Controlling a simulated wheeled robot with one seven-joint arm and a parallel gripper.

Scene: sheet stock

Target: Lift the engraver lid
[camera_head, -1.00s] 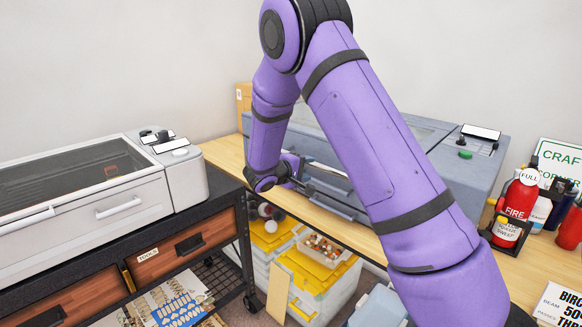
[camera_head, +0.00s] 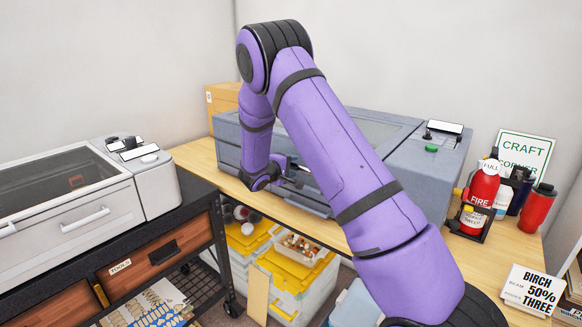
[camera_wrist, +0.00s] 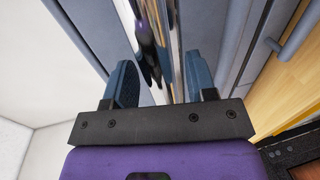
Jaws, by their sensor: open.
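The blue-grey engraver (camera_head: 440,165) stands on the wooden bench, with its broad windowed lid (camera_head: 385,125) down. My gripper (camera_head: 290,168) is at the engraver's front, left of centre, partly hidden by my arm. In the wrist view my open gripper (camera_wrist: 163,84) has one blue-grey finger on each side of a shiny metal bar (camera_wrist: 178,45), which looks like the lid handle. The fingers appear apart from the bar. My arm hides part of the lid and front in the head view.
A second white-grey machine (camera_head: 155,190) sits on a dark cart at left. A fire extinguisher (camera_head: 484,187), red cup (camera_head: 537,208) and signs stand right of the engraver. A lower blue-grey handle (camera_wrist: 297,28) is beside my gripper. Yellow-lidded bins (camera_head: 300,265) are under the bench.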

